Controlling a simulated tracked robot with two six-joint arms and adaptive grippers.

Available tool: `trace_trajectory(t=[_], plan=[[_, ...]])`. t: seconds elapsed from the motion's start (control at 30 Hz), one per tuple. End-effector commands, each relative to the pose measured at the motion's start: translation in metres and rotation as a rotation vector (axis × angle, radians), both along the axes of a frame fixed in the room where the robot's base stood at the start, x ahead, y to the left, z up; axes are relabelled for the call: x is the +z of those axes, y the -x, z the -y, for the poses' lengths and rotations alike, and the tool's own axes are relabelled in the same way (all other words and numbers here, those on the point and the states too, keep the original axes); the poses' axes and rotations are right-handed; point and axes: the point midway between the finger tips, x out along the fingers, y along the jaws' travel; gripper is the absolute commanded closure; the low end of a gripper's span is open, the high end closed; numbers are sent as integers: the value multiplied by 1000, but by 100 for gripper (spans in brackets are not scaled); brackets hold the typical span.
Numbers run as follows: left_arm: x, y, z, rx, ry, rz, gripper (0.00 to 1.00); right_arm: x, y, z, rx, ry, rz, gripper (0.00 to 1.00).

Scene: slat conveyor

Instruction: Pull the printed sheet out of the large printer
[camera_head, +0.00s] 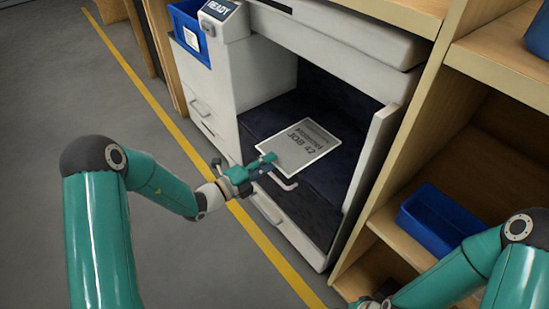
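The printed sheet (301,143) is white with dark print reading "JOB 42". It lies on the dark output bed inside the large printer (265,75), whose display reads "READY". My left gripper (268,163) is at the printer's front opening, by the sheet's near left corner. The gripper hides part of that area, so I cannot tell whether it touches the sheet or how far its fingers are apart. A pale curved bar (285,182) shows just beside the gripper. My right gripper (368,302) shows only partly at the bottom edge, and its fingers are unclear.
A blue bin (187,30) is at the printer's left. Wooden shelves (400,222) stand at the right, with a blue tray (440,222) on a low shelf. A yellow line (180,137) runs along the grey floor, which is open at the left.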

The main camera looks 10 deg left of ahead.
Motion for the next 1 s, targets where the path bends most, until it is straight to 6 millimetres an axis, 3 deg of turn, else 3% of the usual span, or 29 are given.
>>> trace_trajectory(t=[0.27, 0.57, 1.0], plan=[[0, -1, 1, 0, 0, 0, 77, 0, 0, 0, 0, 0, 0, 60], [0, -1, 0, 0, 0, 0, 100, 0, 0, 0, 0, 0, 0, 60], [0, 4, -5, 3, -1, -3, 100, 3, 0, 0, 0, 0, 0, 60]])
